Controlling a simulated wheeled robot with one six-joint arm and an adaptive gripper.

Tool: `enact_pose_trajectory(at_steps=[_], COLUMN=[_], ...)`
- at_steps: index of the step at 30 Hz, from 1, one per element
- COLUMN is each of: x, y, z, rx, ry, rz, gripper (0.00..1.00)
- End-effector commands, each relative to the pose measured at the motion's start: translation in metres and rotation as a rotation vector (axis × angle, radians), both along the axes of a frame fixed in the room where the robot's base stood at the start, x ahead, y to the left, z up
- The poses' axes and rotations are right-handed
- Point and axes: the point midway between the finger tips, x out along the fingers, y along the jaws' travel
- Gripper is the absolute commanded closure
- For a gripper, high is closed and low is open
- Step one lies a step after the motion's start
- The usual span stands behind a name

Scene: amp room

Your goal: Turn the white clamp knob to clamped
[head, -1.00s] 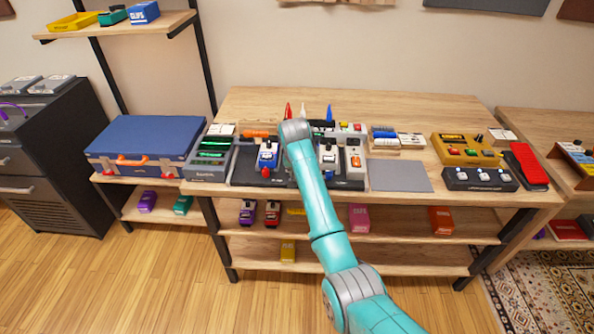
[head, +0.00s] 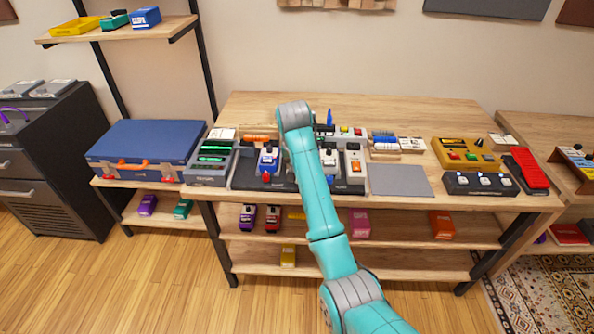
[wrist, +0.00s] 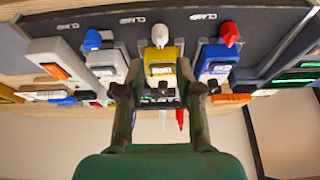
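In the wrist view, the white clamp knob (wrist: 159,35) stands at the end of a yellow pedal (wrist: 161,66), between a blue knob (wrist: 92,40) and a red knob (wrist: 229,33). A CLAMP label shows on each side of it on the dark board (wrist: 187,20). My gripper (wrist: 160,92) is open, with its two fingers apart near the far end of the yellow pedal. Nothing is seen between the fingertips but the pedal behind. The white knob lies beyond the fingertips, apart from them. In the head view my arm hides the yellow pedal, white knob and fingers.
In the head view, a blue pedal (head: 267,160) and a white pedal (head: 329,160) flank my arm on the wooden table (head: 400,110). A grey mat (head: 400,180) lies bare to the right. A blue case (head: 145,140) stands left.

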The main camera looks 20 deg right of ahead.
Motion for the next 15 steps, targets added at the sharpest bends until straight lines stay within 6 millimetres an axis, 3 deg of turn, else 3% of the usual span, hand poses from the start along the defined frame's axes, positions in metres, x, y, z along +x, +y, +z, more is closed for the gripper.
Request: enact_pose_trajectory(at_steps=[6,15], x=[-0.010,-0.013], y=[0.004,0.005], z=[0.026,0.033], rx=[0.000,0.000], ry=[-0.001,0.001], rz=[0.000,0.001], gripper=[0.65,0.65])
